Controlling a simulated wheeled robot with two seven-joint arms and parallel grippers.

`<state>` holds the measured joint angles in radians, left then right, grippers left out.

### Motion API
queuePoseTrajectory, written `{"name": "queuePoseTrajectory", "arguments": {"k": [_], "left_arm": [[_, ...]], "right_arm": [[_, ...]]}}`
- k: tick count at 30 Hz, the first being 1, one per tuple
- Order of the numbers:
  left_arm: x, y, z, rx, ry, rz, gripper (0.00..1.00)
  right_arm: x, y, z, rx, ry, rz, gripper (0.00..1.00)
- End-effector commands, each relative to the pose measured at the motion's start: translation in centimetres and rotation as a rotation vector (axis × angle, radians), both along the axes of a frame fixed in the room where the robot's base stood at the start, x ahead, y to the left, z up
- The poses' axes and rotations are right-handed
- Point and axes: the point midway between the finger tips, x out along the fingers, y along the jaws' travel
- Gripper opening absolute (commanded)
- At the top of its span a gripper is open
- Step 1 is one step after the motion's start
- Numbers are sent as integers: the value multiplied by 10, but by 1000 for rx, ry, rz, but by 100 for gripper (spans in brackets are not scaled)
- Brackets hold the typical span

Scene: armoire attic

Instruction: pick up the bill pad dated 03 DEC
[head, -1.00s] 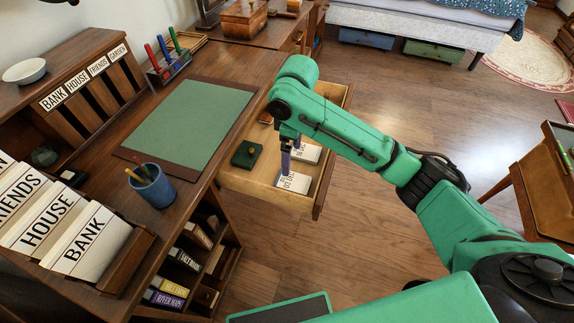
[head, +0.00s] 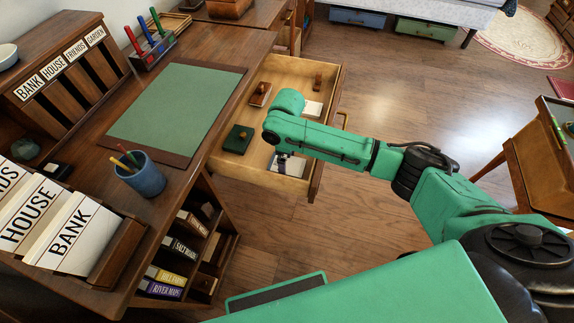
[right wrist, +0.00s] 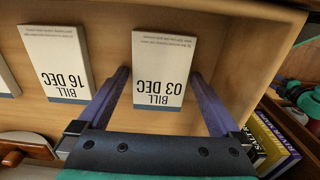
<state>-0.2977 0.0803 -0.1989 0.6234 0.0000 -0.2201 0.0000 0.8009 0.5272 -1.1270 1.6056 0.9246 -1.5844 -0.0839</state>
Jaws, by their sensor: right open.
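The bill pad dated 03 DEC (right wrist: 160,65) is a white pad with a dark blue band, lying on the wooden drawer floor. In the head view this pad (head: 294,168) lies in the near end of the open drawer, partly covered by my gripper. My right gripper (right wrist: 161,78) is open, with one purple finger on each side of the pad and no grip on it. In the head view the right gripper (head: 283,159) is mostly hidden under my green forearm. My left gripper is not in view.
The 16 DEC pad (right wrist: 54,62) lies beside it, with another pad at the wrist view's left edge. The open drawer (head: 262,181) also holds a green box (head: 238,139) and a stamp-like object (head: 260,94). A pen cup (head: 142,176) stands on the desk.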

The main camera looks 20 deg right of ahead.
Motion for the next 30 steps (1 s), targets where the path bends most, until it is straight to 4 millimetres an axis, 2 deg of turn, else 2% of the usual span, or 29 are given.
{"name": "queuePoseTrajectory", "arguments": {"k": [2,6,8,15,19,23,30], "left_arm": [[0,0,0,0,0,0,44],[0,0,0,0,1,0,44],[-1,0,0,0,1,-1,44],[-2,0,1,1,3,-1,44],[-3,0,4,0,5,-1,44],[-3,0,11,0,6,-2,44],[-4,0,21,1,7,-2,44]], "right_arm": [[0,0,1,0,0,0,100],[0,0,1,1,-1,0,46],[0,0,1,1,-1,0,27],[0,0,4,1,-2,0,27],[1,0,22,2,-4,0,27],[1,1,62,2,-6,1,27],[2,1,150,2,-6,1,27]]}}
